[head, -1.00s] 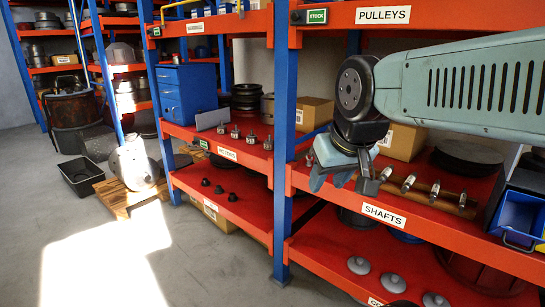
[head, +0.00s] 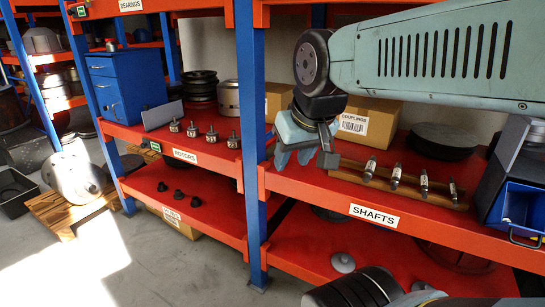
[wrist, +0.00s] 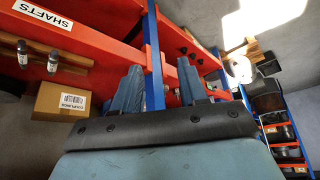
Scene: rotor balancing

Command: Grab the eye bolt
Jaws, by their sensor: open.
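I cannot make out an eye bolt in any view. Several small metal shafts (head: 424,186) stand in a wooden rack (head: 349,179) to the right of my gripper. Several small rotors (head: 212,137) stand in a row on the shelf to the left.
A blue upright (head: 255,215) divides the bays. A blue drawer cabinet (head: 125,85) is further left. Dark cones (head: 178,194) sit on a lower shelf.

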